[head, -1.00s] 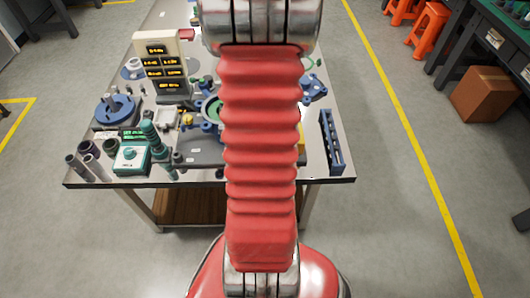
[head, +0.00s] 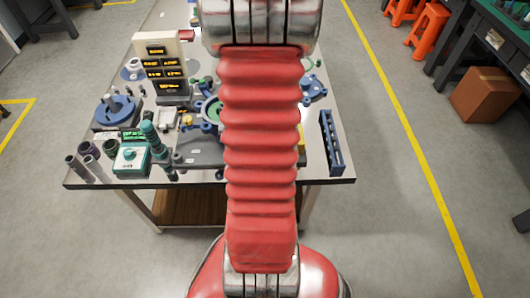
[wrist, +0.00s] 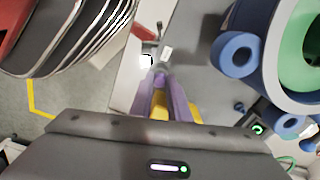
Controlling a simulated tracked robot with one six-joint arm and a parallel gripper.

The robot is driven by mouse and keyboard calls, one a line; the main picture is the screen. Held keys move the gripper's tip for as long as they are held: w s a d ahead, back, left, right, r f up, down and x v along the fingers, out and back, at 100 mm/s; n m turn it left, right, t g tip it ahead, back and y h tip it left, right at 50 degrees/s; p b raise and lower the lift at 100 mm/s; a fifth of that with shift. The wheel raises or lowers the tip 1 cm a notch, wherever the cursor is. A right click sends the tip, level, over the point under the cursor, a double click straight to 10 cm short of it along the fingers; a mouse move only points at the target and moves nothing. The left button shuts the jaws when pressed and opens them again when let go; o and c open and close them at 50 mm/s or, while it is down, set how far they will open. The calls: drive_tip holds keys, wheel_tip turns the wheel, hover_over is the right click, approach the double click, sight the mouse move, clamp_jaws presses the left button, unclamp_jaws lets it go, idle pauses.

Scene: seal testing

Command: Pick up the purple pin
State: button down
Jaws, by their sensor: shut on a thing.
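In the wrist view, my gripper (wrist: 160,80) reaches forward from the bottom middle, its two fingers close together. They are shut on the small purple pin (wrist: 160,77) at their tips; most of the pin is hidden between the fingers. Grey bench surface shows beyond the tips. In the head view, my own red arm covers the middle of the bench, and neither the gripper nor the pin can be seen there.
A blue flanged part with a green ring (wrist: 290,40) stands close on the right in the wrist view. A yellow part (wrist: 181,106) lies behind the fingers. In the head view, the bench (head: 195,178) also holds a display unit (head: 160,65) and a dark blue rack (head: 332,142).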

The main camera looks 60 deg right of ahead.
wheel_tip(320, 180, up, 10)
idle(0.7)
drive_tip(key=shift+s, duration=0.1)
idle(0.5)
